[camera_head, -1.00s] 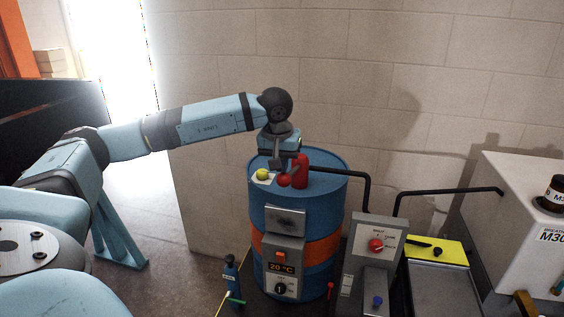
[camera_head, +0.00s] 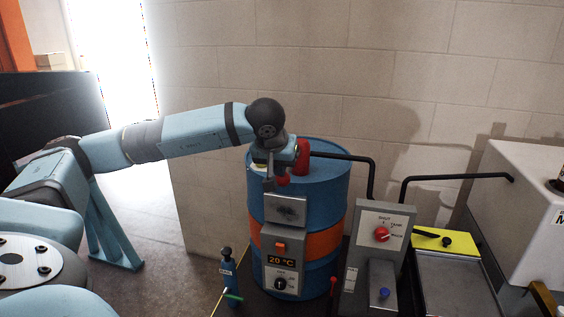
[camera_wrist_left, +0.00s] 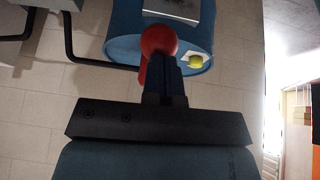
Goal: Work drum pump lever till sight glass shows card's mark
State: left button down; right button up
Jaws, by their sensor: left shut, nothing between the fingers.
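The blue drum (camera_head: 325,195) with an orange band stands at the centre. A red pump (camera_head: 303,156) rises from its lid. The red lever knob (camera_head: 283,181) is low at the lid's front edge, partly behind my left gripper. My left gripper (camera_head: 269,184) is shut and empty, pointing down beside the knob. In the left wrist view the closed fingers (camera_wrist_left: 166,88) overlap the red knob (camera_wrist_left: 158,40); I cannot tell whether they touch. A pale card (camera_wrist_left: 187,56) lies on the lid by a yellow-green round thing (camera_wrist_left: 196,62); its mark is unreadable. I cannot make out the sight glass.
A heater box (camera_head: 282,262) reading 20 °C is on the drum's front. A grey panel with a red dial (camera_head: 381,234) stands to the right, beside a tray (camera_head: 460,285) and a white tank (camera_head: 525,200). A black pipe (camera_head: 372,178) leaves the pump. A blue bottle (camera_head: 229,278) stands front left.

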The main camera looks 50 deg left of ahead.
aim_at(279, 182)
pick_arm(q)
jog(key=shift+t, duration=0.4)
jog(key=f+b, duration=0.3)
jog(key=f, duration=0.1)
jog(key=shift+s+d, duration=0.1)
jog(key=shift+s, duration=0.15)
notch_tip(279, 182, down, 6)
jog(key=b, duration=0.4)
jog(key=shift+y+b, duration=0.3)
jog(key=shift+b, duration=0.05)
pick_arm(e)
jog(key=f, duration=0.3)
jog(key=a+f, duration=0.1)
jog(key=shift+w+f, duration=0.3)
jog(key=shift+f, duration=0.05)
pick_arm(q)
jog(key=shift+f, duration=0.15)
pick_arm(e)
jog(key=shift+r, duration=0.1)
